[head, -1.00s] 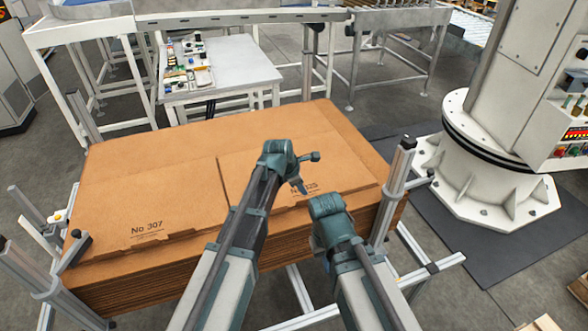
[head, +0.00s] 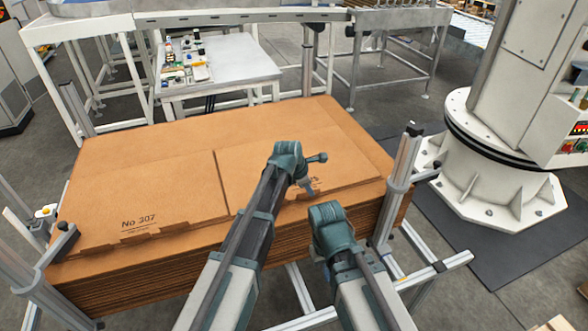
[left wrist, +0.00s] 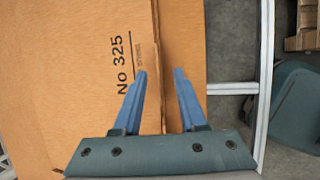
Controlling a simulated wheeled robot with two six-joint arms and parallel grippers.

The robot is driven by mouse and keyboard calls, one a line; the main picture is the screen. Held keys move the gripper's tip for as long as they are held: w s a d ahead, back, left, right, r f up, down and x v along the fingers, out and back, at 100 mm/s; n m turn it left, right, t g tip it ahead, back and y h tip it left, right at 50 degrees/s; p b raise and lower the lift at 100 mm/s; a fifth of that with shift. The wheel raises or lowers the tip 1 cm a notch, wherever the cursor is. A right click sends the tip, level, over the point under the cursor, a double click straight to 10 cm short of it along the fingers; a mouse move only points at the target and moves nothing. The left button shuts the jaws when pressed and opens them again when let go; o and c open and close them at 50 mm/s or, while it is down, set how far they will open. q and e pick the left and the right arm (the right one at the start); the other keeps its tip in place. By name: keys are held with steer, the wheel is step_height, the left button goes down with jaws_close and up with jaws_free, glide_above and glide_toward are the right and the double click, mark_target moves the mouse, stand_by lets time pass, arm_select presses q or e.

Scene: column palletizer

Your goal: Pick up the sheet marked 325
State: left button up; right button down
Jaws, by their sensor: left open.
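The sheet marked 325 (head: 243,180) is a flat brown cardboard sheet on the right half of a stack. Its print "No 325" (left wrist: 121,65) reads clearly in the left wrist view; in the head view my gripper mostly covers the print. My left gripper (head: 309,186) is over the sheet's front edge, close to the print. In the left wrist view its two blue fingers (left wrist: 160,74) are apart, with the sheet's edge strip showing between them. Nothing is seen clamped. My right arm shows at lower centre, but its gripper fingers are hidden.
A sheet marked 307 (head: 140,195) lies beside it on the left. Metal posts (head: 404,165) stand at the stack's corners, one close to the right of my arms. A white table (head: 240,62) stands behind, and a white machine base (head: 490,165) at right.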

arm_select(q)
steer(key=shift+b+x, duration=2.4)
steer(key=shift+x, duration=0.25)
steer(key=shift+a+r, duration=0.1)
jaws_close()
